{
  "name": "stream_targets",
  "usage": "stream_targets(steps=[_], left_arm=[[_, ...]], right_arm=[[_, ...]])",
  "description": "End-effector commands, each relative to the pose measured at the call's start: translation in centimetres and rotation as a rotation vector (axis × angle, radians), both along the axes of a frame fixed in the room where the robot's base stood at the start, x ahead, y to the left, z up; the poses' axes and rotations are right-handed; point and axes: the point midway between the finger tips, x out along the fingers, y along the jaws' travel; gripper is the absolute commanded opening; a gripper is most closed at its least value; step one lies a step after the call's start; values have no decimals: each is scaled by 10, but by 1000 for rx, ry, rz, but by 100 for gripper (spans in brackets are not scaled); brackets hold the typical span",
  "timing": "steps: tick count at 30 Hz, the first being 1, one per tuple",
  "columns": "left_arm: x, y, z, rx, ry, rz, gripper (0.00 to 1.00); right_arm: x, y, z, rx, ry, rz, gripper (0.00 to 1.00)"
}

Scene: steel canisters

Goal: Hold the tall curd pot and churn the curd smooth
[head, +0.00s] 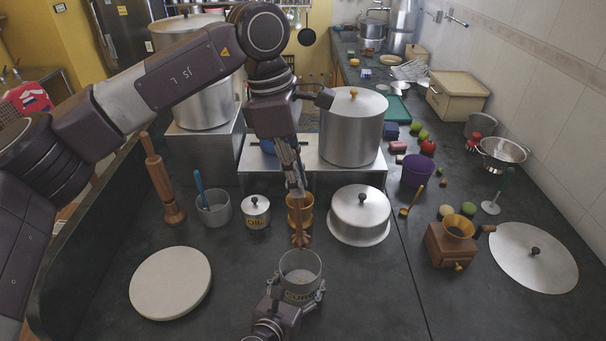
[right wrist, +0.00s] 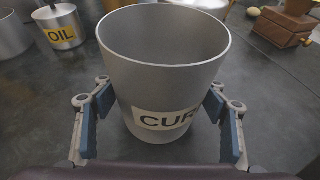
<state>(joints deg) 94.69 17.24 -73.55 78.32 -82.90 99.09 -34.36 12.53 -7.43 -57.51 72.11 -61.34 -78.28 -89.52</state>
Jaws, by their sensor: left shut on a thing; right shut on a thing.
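My left gripper (head: 294,183) is shut on a wooden churner (head: 300,239), pointing down. The churner's head shows just above the pot's far rim in the head view and is not seen in the right wrist view. The pot's bottom and curd level are not clearly visible.
A brass cup (head: 306,212), an oil pot (head: 256,212) and a lidded pan (head: 359,215) stand behind the curd pot. A pale round board (head: 171,283) lies left; a wooden grinder (head: 449,245) and a flat lid (head: 533,258) lie right. Counter beside the pot is clear.

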Motion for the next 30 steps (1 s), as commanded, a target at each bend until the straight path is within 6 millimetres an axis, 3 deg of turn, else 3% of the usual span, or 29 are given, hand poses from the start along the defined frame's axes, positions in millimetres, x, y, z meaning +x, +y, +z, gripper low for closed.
stream_targets(steps=[6, 14, 30], left_arm=[[-1, 20, -14, -103, 0, 4, 0], [-2, 26, -23, -130, -3, 3, 0], [-1, 48, -60, -127, -2, 6, 0]], right_arm=[[0, -1, 0, 0, 0, -1, 25], [0, 0, 0, 0, 0, -1, 25], [0, -1, 0, -1, 0, -2, 25]])
